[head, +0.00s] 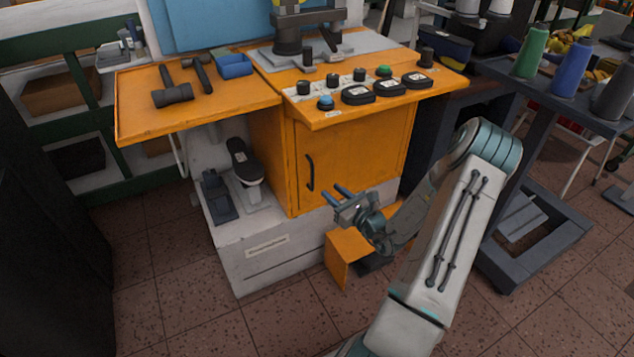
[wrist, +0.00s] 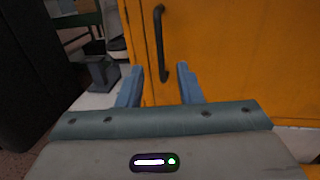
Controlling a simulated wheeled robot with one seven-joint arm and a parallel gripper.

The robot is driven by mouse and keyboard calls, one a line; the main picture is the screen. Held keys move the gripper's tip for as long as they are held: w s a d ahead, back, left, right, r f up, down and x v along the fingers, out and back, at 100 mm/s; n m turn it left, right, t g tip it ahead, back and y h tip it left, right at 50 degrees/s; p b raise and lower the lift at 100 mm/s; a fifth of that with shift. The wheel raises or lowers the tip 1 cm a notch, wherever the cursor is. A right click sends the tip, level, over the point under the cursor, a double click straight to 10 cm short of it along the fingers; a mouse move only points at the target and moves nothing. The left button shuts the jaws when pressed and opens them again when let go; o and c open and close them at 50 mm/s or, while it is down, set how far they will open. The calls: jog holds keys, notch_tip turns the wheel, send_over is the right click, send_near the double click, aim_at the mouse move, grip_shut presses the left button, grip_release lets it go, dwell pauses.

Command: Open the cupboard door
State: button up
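The orange cupboard door (head: 355,155) is closed, on the front of the machine below the worktop. Its black vertical handle (head: 309,172) is near the door's left edge. My gripper (head: 341,191) is in front of the door, slightly right of and below the handle in the head view. In the wrist view the door (wrist: 240,60) fills the right side. There the handle (wrist: 161,42) stands upright beyond the two blue fingertips (wrist: 160,80), between them sideways. The fingers are apart with nothing between them, and the handle appears ahead of them.
A pedal (head: 243,160) stands on the white base left of the door. An orange step-like box (head: 340,262) is on the floor below my gripper. A dark trolley (head: 530,225) stands right.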

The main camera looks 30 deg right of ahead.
aim_at(313, 176)
jog(key=b+x, duration=0.1)
jog(key=x, duration=0.7)
jog(key=shift+w, duration=0.1)
jog(key=shift+c, duration=0.2)
grip_shut()
